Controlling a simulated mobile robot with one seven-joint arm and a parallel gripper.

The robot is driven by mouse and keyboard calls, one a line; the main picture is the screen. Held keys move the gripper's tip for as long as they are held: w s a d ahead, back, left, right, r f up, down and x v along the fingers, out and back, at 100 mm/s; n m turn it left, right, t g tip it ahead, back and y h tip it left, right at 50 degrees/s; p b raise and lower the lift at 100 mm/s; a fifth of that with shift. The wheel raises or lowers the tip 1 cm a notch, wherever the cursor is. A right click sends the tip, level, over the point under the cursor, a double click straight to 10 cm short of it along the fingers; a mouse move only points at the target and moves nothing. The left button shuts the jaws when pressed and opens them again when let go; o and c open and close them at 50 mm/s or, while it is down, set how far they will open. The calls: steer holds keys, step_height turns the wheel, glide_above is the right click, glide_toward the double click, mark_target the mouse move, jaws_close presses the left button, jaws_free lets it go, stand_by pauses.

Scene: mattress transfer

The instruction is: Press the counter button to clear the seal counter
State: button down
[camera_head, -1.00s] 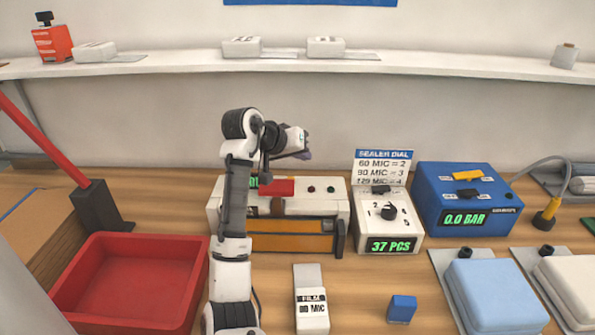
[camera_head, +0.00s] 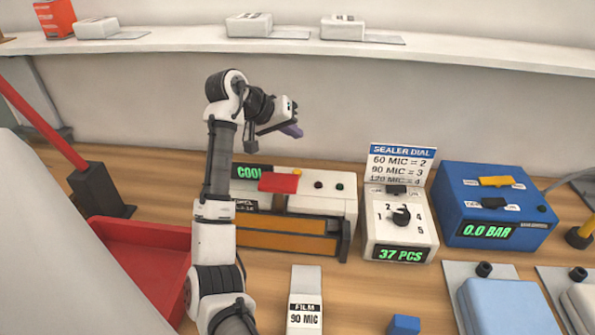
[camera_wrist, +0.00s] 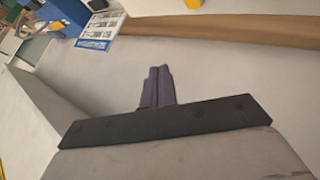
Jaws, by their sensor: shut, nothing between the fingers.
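The white counter box (camera_head: 424,229) stands on the bench, right of the sealer. Its green display (camera_head: 401,255) reads 37 PCS. A black dial knob (camera_head: 401,216) sits on its face, and a dark part (camera_head: 399,190) lies near its top edge. I cannot tell for sure which part is the counter button. My gripper (camera_head: 296,131) is raised above and behind the sealer, left of the counter box and apart from it. Its purple fingers are together and empty, and they also show in the wrist view (camera_wrist: 157,87).
The sealer (camera_head: 330,203) has a red part (camera_head: 278,182) and a COOL display. A dial chart (camera_head: 401,165) stands behind the counter box. A blue pressure unit (camera_head: 495,207) is close on its right. A film box (camera_head: 305,300), blue block (camera_head: 404,325) and red bin (camera_head: 150,232) are nearer.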

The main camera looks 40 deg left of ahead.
step_height(320, 180, down, 7)
steer(key=b, duration=0.6)
steer(key=shift+f, duration=0.85)
steer(key=shift+f, duration=0.1)
stand_by(1.0)
steer(key=shift+f, duration=0.35)
